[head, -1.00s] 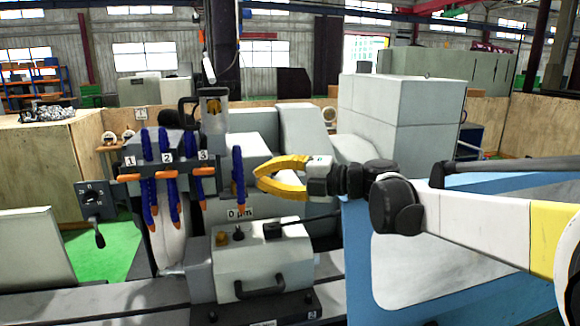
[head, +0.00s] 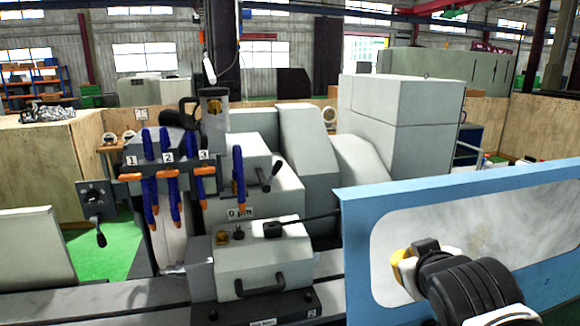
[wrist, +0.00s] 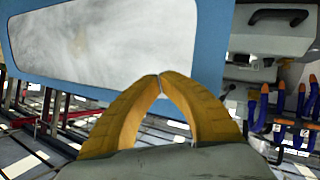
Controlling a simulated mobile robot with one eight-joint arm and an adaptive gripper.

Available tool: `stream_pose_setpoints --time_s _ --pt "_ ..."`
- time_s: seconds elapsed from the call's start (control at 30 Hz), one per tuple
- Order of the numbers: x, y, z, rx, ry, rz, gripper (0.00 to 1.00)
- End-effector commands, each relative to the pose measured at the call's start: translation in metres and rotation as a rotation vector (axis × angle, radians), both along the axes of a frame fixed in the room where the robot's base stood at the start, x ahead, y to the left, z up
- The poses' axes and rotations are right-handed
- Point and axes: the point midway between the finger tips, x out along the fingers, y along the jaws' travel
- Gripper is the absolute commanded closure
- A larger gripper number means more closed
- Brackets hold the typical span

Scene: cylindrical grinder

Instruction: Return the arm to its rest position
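My gripper has yellow curved fingers (wrist: 160,84). In the wrist view the two fingertips meet, with nothing between them. In the head view only a bit of yellow of my gripper (head: 402,266) shows at the lower right, mostly hidden behind my black wrist joint. My arm is folded in front of the blue-framed panel (head: 355,222) with its cloudy window. The same panel fills the upper left of the wrist view (wrist: 209,50).
The grinder's grey block with a black handle (head: 262,262) stands in the middle. Blue hoses with orange nozzles (head: 172,180) hang left of it, numbered 1 to 3. A lever switch (head: 96,205) is at the left. A tall grey cabinet (head: 395,125) stands behind the panel.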

Motion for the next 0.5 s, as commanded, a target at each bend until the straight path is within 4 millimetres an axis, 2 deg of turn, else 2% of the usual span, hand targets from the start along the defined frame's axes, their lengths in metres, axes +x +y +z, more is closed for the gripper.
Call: stream_pose_setpoints --time_s 0.03,0.1,0.23,0.3,0.5 --pt "-0.027 0.003 -0.028 0.069 0.085 -0.028 1.00" --pt "-0.064 0.011 -0.066 0.167 0.208 -0.057 1.00" --pt "-0.133 0.039 -0.124 0.334 0.429 -0.080 1.00" --pt "-0.129 0.038 -0.161 0.330 0.427 -0.079 1.00" --pt "-0.128 0.038 -0.229 0.327 0.424 -0.079 1.00"
